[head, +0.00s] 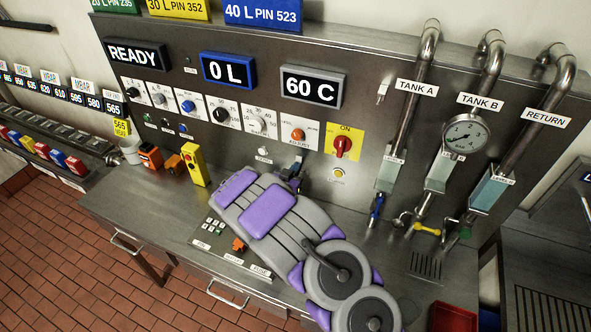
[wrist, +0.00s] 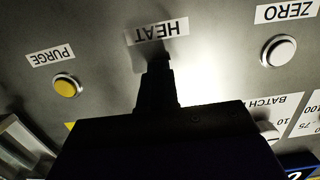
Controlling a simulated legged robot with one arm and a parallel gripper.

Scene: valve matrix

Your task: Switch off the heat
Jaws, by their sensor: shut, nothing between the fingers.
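The HEAT label (wrist: 157,32) appears upside down on the grey panel in the wrist view. My gripper (wrist: 157,78) is shut and empty, with its tips just below that label in the picture. The heat switch itself is hidden behind the fingers, so I cannot tell its position or whether I touch it. In the head view my gripper (head: 293,168) is at the lower panel, between the white ZERO button (head: 264,152) and the yellow PURGE button (head: 338,173). The temperature display (head: 312,87) reads 60 C.
A red knob on a yellow ON plate (head: 343,145) is above PURGE. The wrist view shows the PURGE button (wrist: 67,86) and the ZERO button (wrist: 279,51) on either side. A yellow control box (head: 193,165) stands on the bench. Pipes and a gauge (head: 466,135) are at right.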

